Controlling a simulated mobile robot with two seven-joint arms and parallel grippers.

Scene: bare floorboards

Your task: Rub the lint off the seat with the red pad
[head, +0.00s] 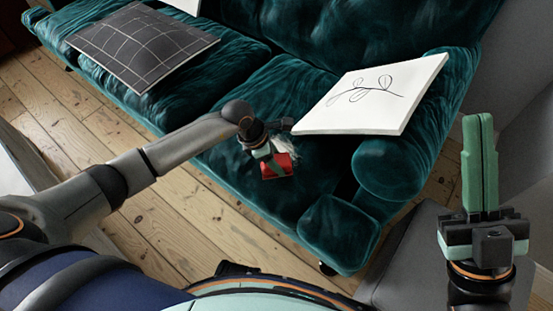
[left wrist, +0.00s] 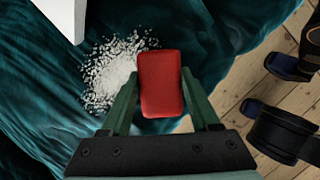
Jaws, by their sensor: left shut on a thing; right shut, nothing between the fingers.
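My left gripper (head: 268,158) is shut on the red pad (head: 277,166) over the teal velvet seat (head: 245,190). In the left wrist view the red pad (left wrist: 160,83) sits between the two green fingers. A patch of white lint (left wrist: 112,72) lies on the seat just left of the pad, its right edge beside or partly under the pad. I cannot tell whether the pad touches the cloth. In the head view the lint is mostly hidden by the gripper. My right gripper (head: 479,165) is shut and empty, held upright at the right, away from the seat.
Bare floorboards (head: 165,215) run in front.

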